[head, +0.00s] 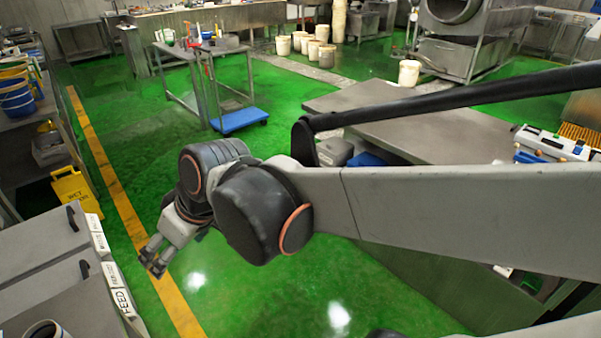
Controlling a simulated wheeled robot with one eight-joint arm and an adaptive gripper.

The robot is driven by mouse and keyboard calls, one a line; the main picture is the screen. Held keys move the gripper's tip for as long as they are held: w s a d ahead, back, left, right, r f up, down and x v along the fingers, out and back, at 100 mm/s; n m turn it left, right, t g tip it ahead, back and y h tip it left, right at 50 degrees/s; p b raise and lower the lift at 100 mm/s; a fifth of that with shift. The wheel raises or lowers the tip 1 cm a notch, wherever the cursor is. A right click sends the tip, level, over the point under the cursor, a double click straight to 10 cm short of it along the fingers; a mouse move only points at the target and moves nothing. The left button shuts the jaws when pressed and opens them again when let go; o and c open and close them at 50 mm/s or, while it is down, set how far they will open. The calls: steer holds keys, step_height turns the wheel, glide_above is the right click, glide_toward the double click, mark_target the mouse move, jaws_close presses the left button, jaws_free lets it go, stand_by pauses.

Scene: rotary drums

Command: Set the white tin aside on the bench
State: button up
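A white round container (45,330) with a dark inside shows at the bottom left corner, cut off by the picture edge, on a grey unit. I cannot tell whether it is the white tin. My gripper (154,263) hangs over the green floor, right of that unit and well apart from the container. Its fingertips point down and are close together. I see nothing between them, but cannot tell whether they are shut. A steel bench (425,137) stands at the right, partly hidden behind my arm.
Grey units with labelled fronts (125,300) stand at the lower left. A yellow wet-floor sign (75,190) and shelves with blue buckets (16,100) are behind them. A blue trolley (238,121) stands further back. Several white buckets (283,45) stand behind. The floor around my gripper is clear.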

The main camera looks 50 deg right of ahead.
steer(key=s+d+m+t+h, duration=0.1)
steer(key=s+d+m+h, duration=0.1)
steer(key=s+d, duration=0.4)
steer(key=shift+s+r+m+h, duration=0.25)
steer(key=shift+s+m+h, duration=0.15)
steer(key=shift+m, duration=0.2)
